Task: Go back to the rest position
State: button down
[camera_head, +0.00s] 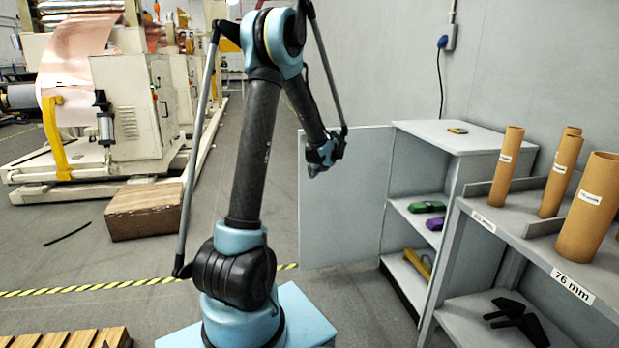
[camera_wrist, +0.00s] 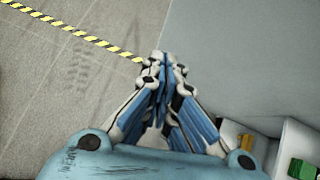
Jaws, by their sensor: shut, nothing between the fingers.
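My arm is raised from its blue base in the head view, bent at the elbow with the forearm hanging down to the right. My gripper (camera_head: 318,170) hangs in the air in front of the open cabinet door (camera_head: 345,205). The fingertips lie close to the edge of the grey door panel (camera_wrist: 240,60) in that picture. Whether they touch it I cannot tell.
The open cabinet (camera_head: 440,142) holds a green item (camera_head: 427,207), a purple item (camera_head: 435,223) and a yellow item (camera_head: 418,262). A shelf rack (camera_head: 510,222) with cardboard tubes (camera_head: 505,165) stands right.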

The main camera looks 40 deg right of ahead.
jog(key=shift+a+v, duration=0.25)
jog(key=shift+v, duration=1.1)
jog(key=shift+a+v, duration=0.2)
jog(key=shift+v, duration=1.15)
jog(key=s+a+r+n+g+y, duration=0.15)
jog(key=a+n, duration=0.75)
jog(key=a, duration=0.9)
jog(key=s+a+r+n+g+y, duration=0.1)
jog(key=s+a+r+n+g, duration=0.15)
jog(key=a+n, duration=1.05)
jog(key=s+a+f+n+g, duration=0.1)
jog(key=s+a+f+n, duration=0.1)
jog(key=s+a+n, duration=0.3)
jog(key=s+a+f+n, duration=0.3)
jog(key=s+a+n, duration=0.2)
jog(key=s+a, duration=0.3)
jog(key=s+a+f+n+g+h, duration=0.1)
jog(key=s+a+f+n, duration=0.2)
jog(key=s+a+n, duration=0.3)
jog(key=shift+s+a+g, duration=0.3)
jog(key=shift+s+a, duration=0.25)
jog(key=shift+s, duration=0.9)
jog(key=shift+f, duration=0.1)
